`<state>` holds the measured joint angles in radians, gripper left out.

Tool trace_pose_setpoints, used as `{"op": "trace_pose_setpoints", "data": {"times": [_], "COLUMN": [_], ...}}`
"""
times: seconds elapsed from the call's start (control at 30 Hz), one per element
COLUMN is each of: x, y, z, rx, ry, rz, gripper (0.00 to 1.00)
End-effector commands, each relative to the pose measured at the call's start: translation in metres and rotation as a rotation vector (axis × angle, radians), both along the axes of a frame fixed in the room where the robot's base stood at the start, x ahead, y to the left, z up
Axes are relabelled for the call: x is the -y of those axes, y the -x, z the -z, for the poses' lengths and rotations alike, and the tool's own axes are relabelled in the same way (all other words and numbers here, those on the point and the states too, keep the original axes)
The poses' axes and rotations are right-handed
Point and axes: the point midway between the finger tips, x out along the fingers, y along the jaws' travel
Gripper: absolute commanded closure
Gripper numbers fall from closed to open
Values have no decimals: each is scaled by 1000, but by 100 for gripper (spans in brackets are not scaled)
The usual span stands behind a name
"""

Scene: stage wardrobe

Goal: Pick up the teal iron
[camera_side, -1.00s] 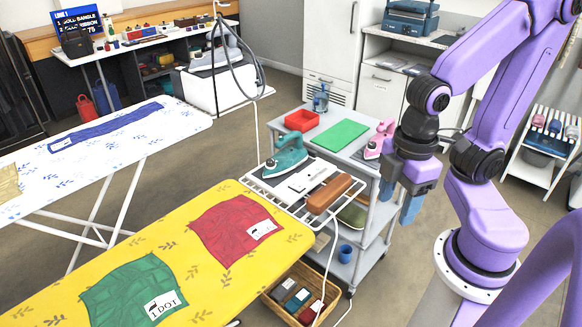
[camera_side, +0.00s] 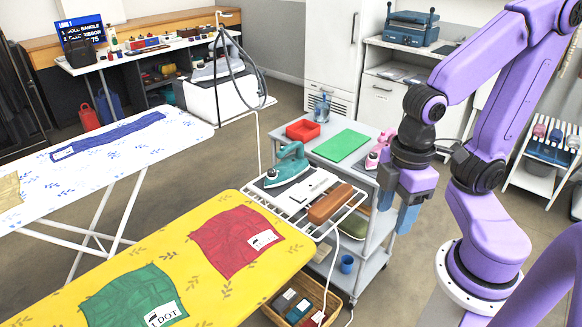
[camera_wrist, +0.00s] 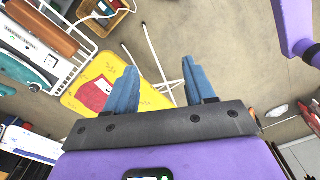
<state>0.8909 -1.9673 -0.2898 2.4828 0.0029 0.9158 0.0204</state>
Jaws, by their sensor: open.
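The teal iron (camera_side: 287,166) stands on a dark pad on the white wire rack at the end of the yellow ironing board (camera_side: 168,262). In the wrist view part of a teal body, probably the iron (camera_wrist: 22,70), shows at the left edge. My gripper (camera_side: 396,214) is to the right of the iron, beyond the grey trolley, pointing down. Its blue fingers (camera_wrist: 158,92) are apart with nothing between them; the floor and board legs show beyond.
A brown-handled brush (camera_side: 330,203) and a white item lie beside the iron on the rack. A cord hangs behind the rack.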

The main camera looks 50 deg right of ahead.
Motion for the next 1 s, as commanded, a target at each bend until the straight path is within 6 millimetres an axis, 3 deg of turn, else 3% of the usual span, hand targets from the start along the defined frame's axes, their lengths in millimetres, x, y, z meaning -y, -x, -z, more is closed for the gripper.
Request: {"op": "trace_pose_setpoints", "data": {"times": [0.17,0.3,0.57,0.77,1.0], "x": [-17,-27,-19,13,81], "y": [-42,-92,-192,-268,-347], "z": [-10,-18,-28,-30,-26], "rx": [-1,-1,0,2,7], "ry": [-16,-36,-74,-109,-158], "rz": [244,518,1022,1406,1868], "gripper": [46,46,46,46,46]}}
